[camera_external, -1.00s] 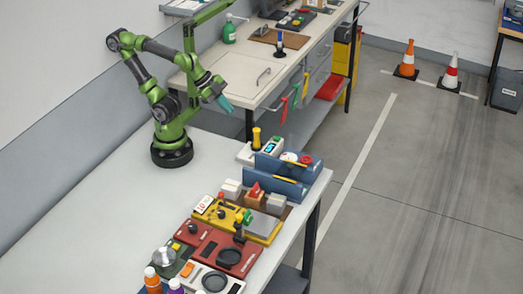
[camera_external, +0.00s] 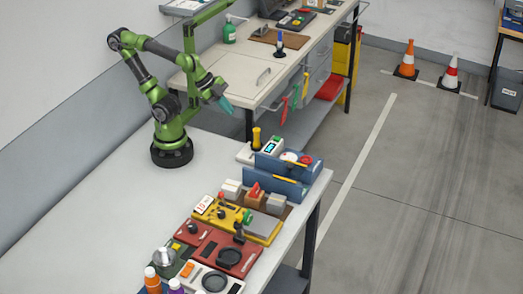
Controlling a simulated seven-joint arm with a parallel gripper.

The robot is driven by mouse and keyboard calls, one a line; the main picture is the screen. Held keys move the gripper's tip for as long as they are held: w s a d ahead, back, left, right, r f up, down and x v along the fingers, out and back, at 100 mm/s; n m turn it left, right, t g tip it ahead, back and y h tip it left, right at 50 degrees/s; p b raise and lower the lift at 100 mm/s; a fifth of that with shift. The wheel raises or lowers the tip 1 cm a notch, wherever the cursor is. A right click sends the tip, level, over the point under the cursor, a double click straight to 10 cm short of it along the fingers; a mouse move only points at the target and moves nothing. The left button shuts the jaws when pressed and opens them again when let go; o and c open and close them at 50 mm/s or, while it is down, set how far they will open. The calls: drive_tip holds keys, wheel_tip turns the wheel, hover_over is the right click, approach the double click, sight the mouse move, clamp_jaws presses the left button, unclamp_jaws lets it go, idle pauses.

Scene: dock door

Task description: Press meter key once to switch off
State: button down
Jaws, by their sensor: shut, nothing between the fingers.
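A small white device with a little display (camera_external: 273,147), which looks like the meter, sits at the far end of the near table. Its key is too small to make out. A yellow and black upright piece (camera_external: 256,138) stands at its left side. My gripper (camera_external: 226,104) is shut and empty, with teal fingertips pointing down and to the right. It hangs in the air to the upper left of the device, clearly apart from it.
Blue angled housings (camera_external: 285,178) stand just in front of the device. A yellow panel (camera_external: 233,222), a red panel (camera_external: 217,246) and several bottles follow toward the near edge. The left part of the table (camera_external: 120,215) is clear. A second bench (camera_external: 225,72) stands behind.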

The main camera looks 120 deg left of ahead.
drive_tip(key=w+a+f+m+g+y, duration=0.4)
drive_tip(key=w+a+f, duration=0.1)
drive_tip(key=w+a, duration=0.2)
drive_tip(key=r+m+y, duration=0.1)
drive_tip(key=m+y, duration=0.2)
drive_tip(key=m, duration=0.2)
hover_over(275, 139)
drive_tip(key=shift+f, duration=0.1)
drive_tip(key=shift+f, duration=4.35)
drive_tip(key=shift+f, duration=0.4)
